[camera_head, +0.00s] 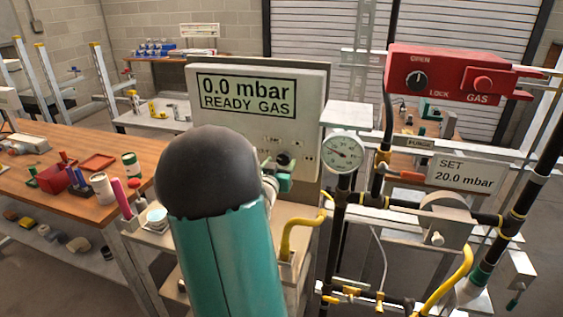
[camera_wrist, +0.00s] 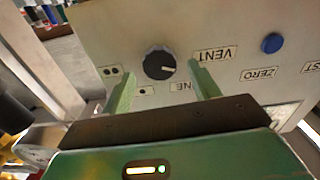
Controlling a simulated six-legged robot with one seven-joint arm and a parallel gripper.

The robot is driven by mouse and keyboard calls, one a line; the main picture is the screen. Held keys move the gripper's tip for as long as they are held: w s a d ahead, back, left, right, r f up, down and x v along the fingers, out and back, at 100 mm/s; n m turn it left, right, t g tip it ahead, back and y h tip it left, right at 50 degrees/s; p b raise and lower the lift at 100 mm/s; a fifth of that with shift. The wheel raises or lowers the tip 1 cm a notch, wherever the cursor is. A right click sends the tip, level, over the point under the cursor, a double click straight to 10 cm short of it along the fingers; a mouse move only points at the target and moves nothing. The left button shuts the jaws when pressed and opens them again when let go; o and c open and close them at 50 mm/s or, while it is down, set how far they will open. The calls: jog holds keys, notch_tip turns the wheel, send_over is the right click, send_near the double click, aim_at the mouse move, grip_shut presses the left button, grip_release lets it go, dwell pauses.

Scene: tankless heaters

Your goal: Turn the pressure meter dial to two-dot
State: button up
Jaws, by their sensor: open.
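The pressure meter is the pale box (camera_head: 310,110) whose screen reads "0.0 mbar READY GAS". Its black dial (camera_wrist: 159,63) is on the front panel and also shows, small, in the head view (camera_head: 283,158). The dial's white mark points right in the wrist view, towards the VENT side. The two-dot label (camera_wrist: 112,71) is left of the dial; a one-dot label (camera_wrist: 146,91) is below it. A label ending "NE" is partly hidden. My gripper (camera_wrist: 161,70) is open, its green fingers on either side of the dial. I cannot tell whether they touch it.
A blue button (camera_wrist: 271,43) by the ZERO label is right of the dial. A round gauge (camera_head: 343,152), black and yellow pipes and a red gas box (camera_head: 455,75) stand right of the meter. A cluttered wooden bench (camera_head: 60,200) is at left. My arm hides the lower middle.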

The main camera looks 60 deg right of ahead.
aim_at(283, 158)
jog(key=shift+w+d, duration=0.15)
jog(key=shift+d, duration=0.9)
jog(key=shift+c, duration=0.4)
jog(key=c, duration=0.9)
